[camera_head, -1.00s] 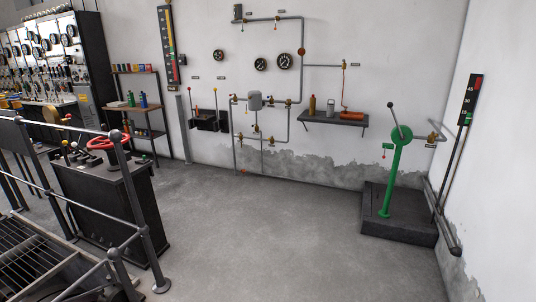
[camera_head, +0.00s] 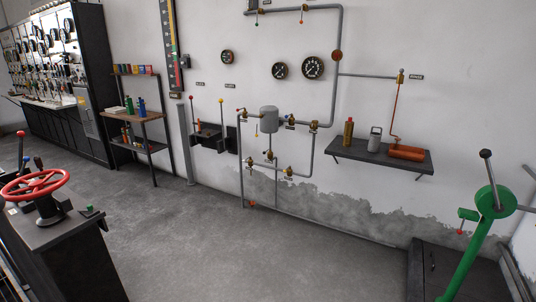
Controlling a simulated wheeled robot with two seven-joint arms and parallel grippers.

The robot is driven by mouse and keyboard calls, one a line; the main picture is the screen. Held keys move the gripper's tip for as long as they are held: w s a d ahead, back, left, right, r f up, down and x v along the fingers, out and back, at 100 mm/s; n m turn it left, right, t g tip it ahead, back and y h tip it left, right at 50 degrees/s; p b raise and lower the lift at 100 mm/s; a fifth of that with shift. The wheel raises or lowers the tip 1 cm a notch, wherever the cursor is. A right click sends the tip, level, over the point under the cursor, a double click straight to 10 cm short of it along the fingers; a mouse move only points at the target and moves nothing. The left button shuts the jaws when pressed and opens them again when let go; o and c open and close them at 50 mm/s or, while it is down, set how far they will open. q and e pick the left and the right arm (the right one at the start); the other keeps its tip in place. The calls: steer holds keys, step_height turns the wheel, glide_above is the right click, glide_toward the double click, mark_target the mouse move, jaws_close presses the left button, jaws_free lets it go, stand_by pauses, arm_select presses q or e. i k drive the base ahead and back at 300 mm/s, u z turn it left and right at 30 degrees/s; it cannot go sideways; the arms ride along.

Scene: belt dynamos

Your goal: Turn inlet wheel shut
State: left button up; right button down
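A red handwheel (camera_head: 36,185) sits on a dark post on top of a black pedestal (camera_head: 75,255) at the left edge. The pictures do not show whether this is the inlet wheel. A small green-topped part (camera_head: 89,210) is on the pedestal's top, right of the wheel. A red-knobbed lever (camera_head: 21,150) stands behind the wheel. Grey pipework with small brass valves (camera_head: 289,119) is on the back wall. Neither of my grippers is in view.
A green hand pump (camera_head: 487,215) stands on a dark plinth at the right. A shelf rack (camera_head: 137,118) and a gauge panel (camera_head: 40,60) stand at the back left. The grey floor (camera_head: 200,240) between is clear.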

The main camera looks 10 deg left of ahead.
mark_target(37, 186)
steer(key=u, duration=0.2)
steer(key=i, duration=1.85)
steer(key=u, duration=1.15)
steer(key=i, duration=1)
steer(key=u, duration=1.9)
steer(key=i, duration=1.05)
steer(key=u, duration=0.5)
